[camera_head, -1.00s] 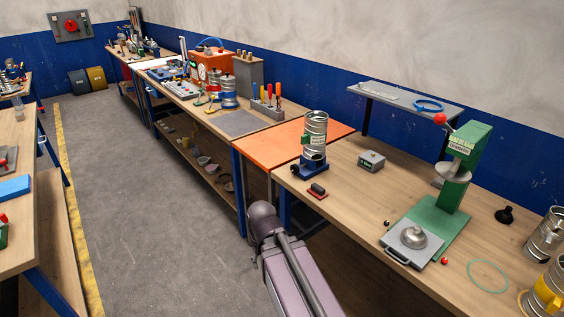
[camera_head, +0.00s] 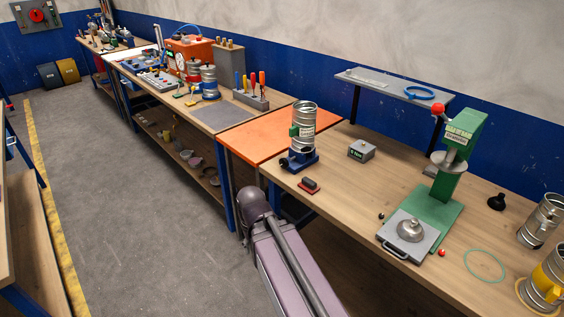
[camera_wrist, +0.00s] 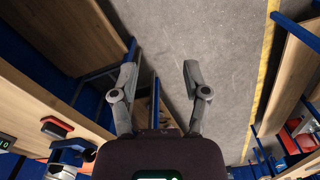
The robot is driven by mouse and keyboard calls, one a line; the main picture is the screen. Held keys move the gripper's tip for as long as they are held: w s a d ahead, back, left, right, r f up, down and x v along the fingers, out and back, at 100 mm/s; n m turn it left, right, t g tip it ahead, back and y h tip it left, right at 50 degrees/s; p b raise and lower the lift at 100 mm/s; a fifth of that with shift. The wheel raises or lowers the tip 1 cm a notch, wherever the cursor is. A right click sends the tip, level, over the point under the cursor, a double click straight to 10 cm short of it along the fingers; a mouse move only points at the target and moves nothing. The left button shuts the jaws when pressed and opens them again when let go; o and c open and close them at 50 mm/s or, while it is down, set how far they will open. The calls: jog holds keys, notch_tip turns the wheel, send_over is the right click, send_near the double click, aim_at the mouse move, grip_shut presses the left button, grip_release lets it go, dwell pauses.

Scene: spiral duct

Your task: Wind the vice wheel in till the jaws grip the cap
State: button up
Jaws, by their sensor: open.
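A small blue vice (camera_head: 299,161) stands on the near bench's left end, with a dark round part at its left side that may be its wheel. A ribbed silver can (camera_head: 303,125) with a green part stands upright on it. I cannot tell a cap there or the jaw gap. In the wrist view a blue fixture (camera_wrist: 72,150), likely the vice, shows at the lower left, partly cut off. My gripper (camera_wrist: 160,65) is open and empty over the floor, apart from the bench. It is out of the head view, where only my arm shows.
A red-and-black block (camera_head: 309,185) lies in front of the vice, and a grey box with a green display (camera_head: 361,150) stands right of it. A green press (camera_head: 446,170) stands further right. An orange panel (camera_head: 268,133) adjoins the bench. The floor aisle (camera_head: 130,190) is clear.

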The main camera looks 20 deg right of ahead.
jog(key=w+d+r+p, duration=0.2)
jog(key=w+d, duration=0.1)
jog(key=w, duration=0.5)
jog(key=n+t+y+p, duration=0.1)
jog(key=n+t+p, duration=0.3)
send_near(284, 159)
jog(key=shift+s+d+r, duration=0.25)
jog(key=shift+d+r, duration=0.15)
jog(key=shift+r, duration=0.35)
jog(key=shift+f+y, duration=0.15)
jog(key=shift+y, duration=0.15)
jog(key=b+x, duration=1.2)
jog(key=x, duration=0.1)
jog(key=shift+w+f, duration=0.15)
jog(key=shift+w, duration=0.15)
grip_shut()
